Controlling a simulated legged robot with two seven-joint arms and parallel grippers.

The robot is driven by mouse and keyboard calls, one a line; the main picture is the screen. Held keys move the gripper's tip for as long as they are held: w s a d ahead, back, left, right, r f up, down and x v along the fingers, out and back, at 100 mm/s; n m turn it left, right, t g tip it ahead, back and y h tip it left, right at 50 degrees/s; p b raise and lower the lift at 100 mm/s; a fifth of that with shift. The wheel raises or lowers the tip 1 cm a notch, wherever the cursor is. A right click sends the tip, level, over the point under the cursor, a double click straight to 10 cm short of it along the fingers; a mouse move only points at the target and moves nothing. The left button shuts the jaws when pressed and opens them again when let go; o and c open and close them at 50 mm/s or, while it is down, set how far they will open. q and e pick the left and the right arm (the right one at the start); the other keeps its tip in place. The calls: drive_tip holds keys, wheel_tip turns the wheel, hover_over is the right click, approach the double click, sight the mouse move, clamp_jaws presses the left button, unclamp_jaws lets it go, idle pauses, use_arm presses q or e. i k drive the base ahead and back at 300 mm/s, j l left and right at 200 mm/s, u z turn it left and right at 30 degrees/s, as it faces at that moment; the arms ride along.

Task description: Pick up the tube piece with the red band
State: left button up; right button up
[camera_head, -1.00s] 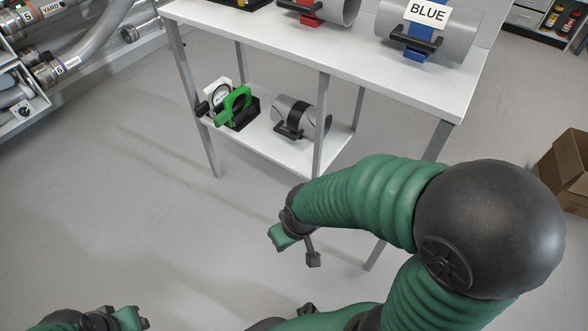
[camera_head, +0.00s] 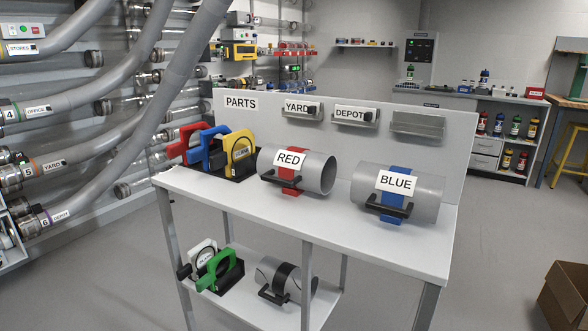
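The tube piece with the red band (camera_head: 316,174) lies on its side on the top shelf of the parts table. It is grey, with a red band, a white RED label (camera_head: 289,159) and a black handle (camera_head: 282,181) on its front. A similar grey tube piece with a blue band and a BLUE label (camera_head: 427,191) lies to its right, with a gap between them. Neither of my grippers shows in the head view now, so I cannot see whether they are open or shut.
Coloured clamp-like pieces (camera_head: 209,145) stand left of the red tube on the table (camera_head: 330,222). The lower shelf holds a black-banded tube (camera_head: 299,280) and a green-handled piece (camera_head: 226,268). A cardboard box (camera_head: 567,297) sits at right. Large pipes (camera_head: 135,85) run at left.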

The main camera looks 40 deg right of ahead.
sight(299, 170)
drive_tip(key=u, duration=1.5)
drive_tip(key=z, duration=2.7)
drive_tip(key=i+j+z, duration=0.1)
drive_tip(key=j, duration=0.2)
drive_tip(key=i+j, duration=0.2)
drive_tip(key=j, duration=0.15)
drive_tip(key=i+j+z, duration=0.15)
drive_tip(key=j, duration=0.15)
